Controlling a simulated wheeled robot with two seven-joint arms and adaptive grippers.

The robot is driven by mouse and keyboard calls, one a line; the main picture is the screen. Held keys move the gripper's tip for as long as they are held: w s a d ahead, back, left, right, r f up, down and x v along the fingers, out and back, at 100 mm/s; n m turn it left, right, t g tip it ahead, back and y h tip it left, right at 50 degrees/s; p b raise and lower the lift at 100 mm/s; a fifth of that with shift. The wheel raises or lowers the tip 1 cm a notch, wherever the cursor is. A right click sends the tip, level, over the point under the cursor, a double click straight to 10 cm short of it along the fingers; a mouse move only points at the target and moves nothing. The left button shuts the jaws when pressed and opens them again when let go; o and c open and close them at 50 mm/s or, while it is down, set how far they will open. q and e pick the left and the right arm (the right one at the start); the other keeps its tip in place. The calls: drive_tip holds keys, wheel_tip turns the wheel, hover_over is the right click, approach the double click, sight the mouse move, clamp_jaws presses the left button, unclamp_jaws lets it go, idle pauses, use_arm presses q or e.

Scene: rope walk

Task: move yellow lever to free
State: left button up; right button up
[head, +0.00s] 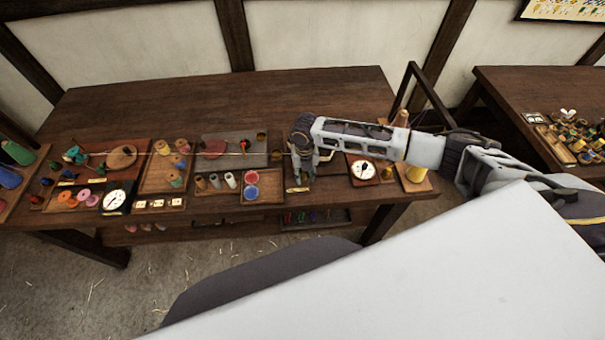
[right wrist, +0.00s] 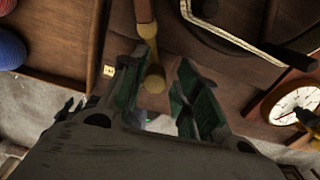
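My right gripper (head: 303,176) hangs over the front edge of the long table, right of the tray with red and blue discs. In the right wrist view its green-padded fingers (right wrist: 162,88) are apart. A tan-yellow lever with a rounded end (right wrist: 154,80) shows between them, closer to the left finger; I cannot tell whether they touch. A small yellow plate (right wrist: 108,71) is to its left. In the head view the gripper mostly hides the lever; a pale yellow piece (head: 297,190) shows below the fingers. My left gripper is not in view.
A white dial (head: 363,169) stands right of the gripper, also in the right wrist view (right wrist: 298,105). A disc tray (head: 263,196) is at left. The table's back is clear.

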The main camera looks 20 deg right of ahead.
drive_tip(key=shift+a+p, duration=0.2)
drive_tip(key=shift+p, duration=0.15)
idle(0.8)
drive_tip(key=shift+r, duration=0.1)
drive_tip(key=shift+r+p, duration=0.75)
drive_tip(key=shift+r, duration=2.65)
drive_tip(key=shift+s, duration=0.1)
